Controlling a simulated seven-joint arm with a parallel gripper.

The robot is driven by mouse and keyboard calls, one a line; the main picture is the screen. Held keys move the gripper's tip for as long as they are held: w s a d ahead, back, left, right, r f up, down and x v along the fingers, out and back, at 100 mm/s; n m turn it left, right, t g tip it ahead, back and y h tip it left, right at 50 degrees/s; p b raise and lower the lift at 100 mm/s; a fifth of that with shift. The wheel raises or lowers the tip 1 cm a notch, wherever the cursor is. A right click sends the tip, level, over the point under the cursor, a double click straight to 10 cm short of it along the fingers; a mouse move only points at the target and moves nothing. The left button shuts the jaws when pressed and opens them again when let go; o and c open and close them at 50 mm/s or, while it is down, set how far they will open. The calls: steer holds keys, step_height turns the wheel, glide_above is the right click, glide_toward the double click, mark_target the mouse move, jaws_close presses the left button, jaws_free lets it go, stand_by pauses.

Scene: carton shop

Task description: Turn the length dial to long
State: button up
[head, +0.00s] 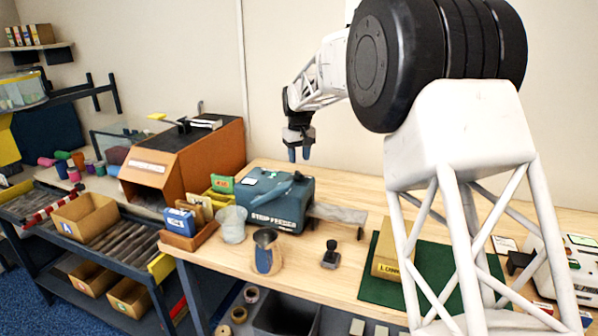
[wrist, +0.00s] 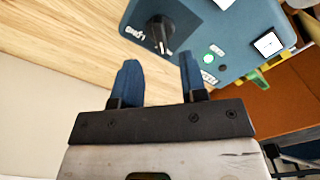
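The teal strip feeder (head: 290,203) stands on the wooden bench in the head view. Its panel (wrist: 205,25) fills the top right of the wrist view. The length dial is a black knob (wrist: 159,30) on a dark plate there, with small lettering beside it. Which mark the knob points to is too small to tell. The dial is hidden in the head view. My gripper (head: 299,154) hangs above and behind the feeder. In the wrist view my gripper (wrist: 158,62) has its two blue fingers apart, with nothing between them, clear of the dial.
Next to the dial are a green-lit part (wrist: 208,58) and a white square button (wrist: 267,44). An orange machine (head: 205,160) stands left of the feeder. A clear cup (head: 232,225), a metal cup (head: 267,252) and a black stamp (head: 331,256) stand in front of it.

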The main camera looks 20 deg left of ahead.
mark_target(299, 172)
steer(key=shift+f, duration=2.85)
steer(key=shift+c, duration=0.4)
jaws_close()
